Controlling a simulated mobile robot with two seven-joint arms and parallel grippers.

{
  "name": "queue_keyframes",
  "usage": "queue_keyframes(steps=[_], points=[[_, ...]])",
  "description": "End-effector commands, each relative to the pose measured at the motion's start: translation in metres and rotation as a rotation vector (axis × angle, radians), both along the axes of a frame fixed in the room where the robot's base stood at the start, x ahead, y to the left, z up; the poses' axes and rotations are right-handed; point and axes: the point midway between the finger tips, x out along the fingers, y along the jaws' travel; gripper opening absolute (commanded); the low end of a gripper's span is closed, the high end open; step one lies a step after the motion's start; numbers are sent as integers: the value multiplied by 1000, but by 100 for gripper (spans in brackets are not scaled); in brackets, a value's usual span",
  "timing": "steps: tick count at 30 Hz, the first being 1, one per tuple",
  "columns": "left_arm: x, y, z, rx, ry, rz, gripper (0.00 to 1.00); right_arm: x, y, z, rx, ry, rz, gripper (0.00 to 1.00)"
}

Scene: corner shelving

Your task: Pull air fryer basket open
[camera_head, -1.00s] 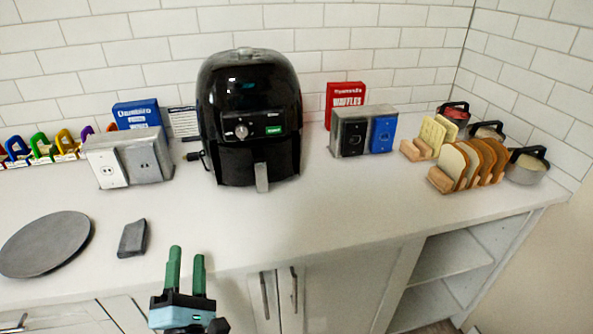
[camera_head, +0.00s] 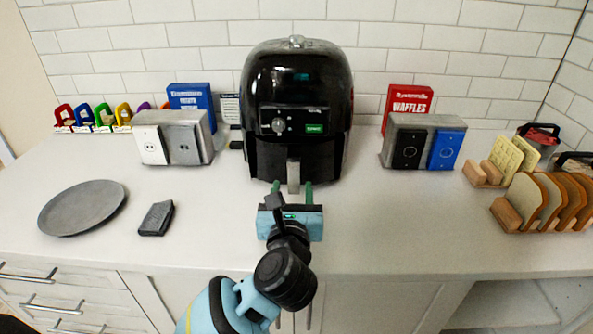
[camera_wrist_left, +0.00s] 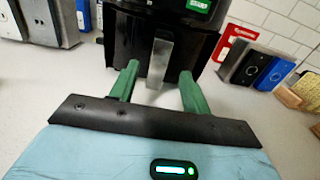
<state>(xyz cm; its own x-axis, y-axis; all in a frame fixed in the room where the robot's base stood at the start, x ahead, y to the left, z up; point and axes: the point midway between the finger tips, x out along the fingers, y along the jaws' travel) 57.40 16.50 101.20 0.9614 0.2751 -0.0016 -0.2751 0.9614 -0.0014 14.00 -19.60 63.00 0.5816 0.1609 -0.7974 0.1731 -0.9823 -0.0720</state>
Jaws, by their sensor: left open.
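The black air fryer (camera_head: 297,90) stands upright on the white counter against the tiled wall. Its basket (camera_head: 262,158) is shut in the lower front, with a silver upright handle (camera_head: 293,176) in the middle. My left gripper (camera_head: 292,187) is open in front of the basket. Its two green fingers are on either side of the handle's line. In the left wrist view the handle (camera_wrist_left: 160,63) shows between and just beyond the open fingertips (camera_wrist_left: 160,72). I cannot tell whether the tips overlap the handle in depth. My right gripper is not in view.
A metal outlet box (camera_head: 187,138) and blue box (camera_head: 192,97) stand left of the fryer. A switch box (camera_head: 422,142) and red waffle box (camera_head: 407,102) stand right. A grey plate (camera_head: 83,207) and dark block (camera_head: 156,218) lie front left. Bread racks (camera_head: 507,215) are far right. Front-right counter is clear.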

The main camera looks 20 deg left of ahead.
Motion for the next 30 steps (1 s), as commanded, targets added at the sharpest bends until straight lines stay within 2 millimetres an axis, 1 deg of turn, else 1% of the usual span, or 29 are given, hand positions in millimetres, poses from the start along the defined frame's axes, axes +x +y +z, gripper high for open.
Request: queue_keyframes(steps=[6,12,18,26,30], points=[[32,10,2,5,-4,3,47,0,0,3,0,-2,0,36],[56,17,2,4,-3,3,47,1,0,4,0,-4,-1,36],[66,20,1,2,-1,1,47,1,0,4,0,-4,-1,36],[66,20,0,2,-2,1,47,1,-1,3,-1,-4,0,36],[66,20,0,2,-2,2,29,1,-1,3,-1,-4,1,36]])
